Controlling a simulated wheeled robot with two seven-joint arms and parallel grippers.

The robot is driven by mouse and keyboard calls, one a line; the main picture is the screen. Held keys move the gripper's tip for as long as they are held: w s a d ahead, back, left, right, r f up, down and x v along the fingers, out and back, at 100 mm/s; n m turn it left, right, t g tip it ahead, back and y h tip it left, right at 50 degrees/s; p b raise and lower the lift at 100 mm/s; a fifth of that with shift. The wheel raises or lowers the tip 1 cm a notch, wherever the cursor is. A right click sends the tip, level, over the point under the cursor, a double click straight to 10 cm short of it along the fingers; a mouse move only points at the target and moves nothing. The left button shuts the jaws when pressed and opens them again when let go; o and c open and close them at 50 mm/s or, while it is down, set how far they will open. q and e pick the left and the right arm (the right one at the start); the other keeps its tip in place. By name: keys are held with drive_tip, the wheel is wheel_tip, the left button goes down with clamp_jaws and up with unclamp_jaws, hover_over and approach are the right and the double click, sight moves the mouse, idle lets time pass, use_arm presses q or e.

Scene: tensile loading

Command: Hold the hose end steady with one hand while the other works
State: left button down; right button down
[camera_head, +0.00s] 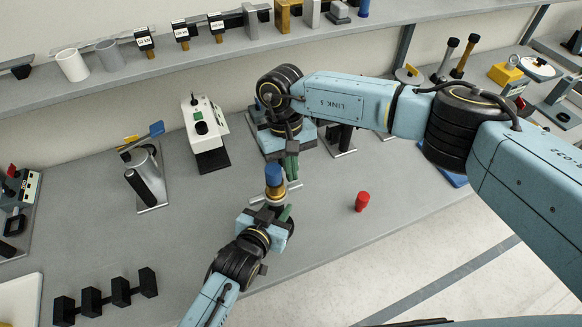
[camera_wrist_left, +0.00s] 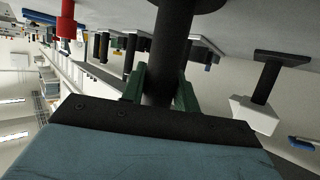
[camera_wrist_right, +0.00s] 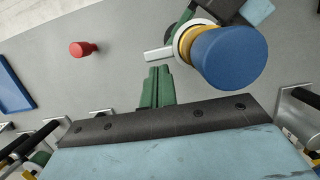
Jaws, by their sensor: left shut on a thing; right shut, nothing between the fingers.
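An upright fitting stands near the table's front middle, with a blue cap (camera_head: 273,174) on top, a brass collar (camera_head: 275,191) under it and a pale crossbar. In the left wrist view its dark round shaft (camera_wrist_left: 168,55) passes between the green fingers. I take it for the hose end. My left gripper (camera_head: 270,213) is shut on it below the collar. My right gripper (camera_head: 291,167) is shut and empty, just behind and right of the blue cap. In the right wrist view the closed fingers (camera_wrist_right: 157,86) are apart from the cap (camera_wrist_right: 230,57).
A red cylinder (camera_head: 362,201) stands on the grey table to the right. The table's front edge is close.

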drive_tip(key=shift+s+d+m, duration=0.1)
drive_tip(key=shift+m, duration=0.5)
drive_tip(key=shift+s+d+m+y, duration=0.15)
drive_tip(key=shift+m+y, duration=0.15)
drive_tip(key=shift+m, duration=0.3)
drive_tip(key=m, duration=0.2)
drive_tip(key=s+m, duration=0.1)
drive_tip(key=shift+s+d+m+y, duration=0.15)
drive_tip(key=shift+d+m+y, duration=0.2)
drive_tip(key=shift+m+y, duration=0.05)
drive_tip(key=s+m, duration=0.1)
drive_tip(key=m, duration=0.1)
drive_tip(key=s+m, duration=0.1)
drive_tip(key=m+y, duration=0.1)
drive_tip(key=m, duration=0.1)
drive_tip(key=shift+s+d+m, duration=0.25)
drive_tip(key=shift+s+m, duration=0.05)
drive_tip(key=shift+s, duration=0.1)
drive_tip(key=shift+w+a, duration=0.15)
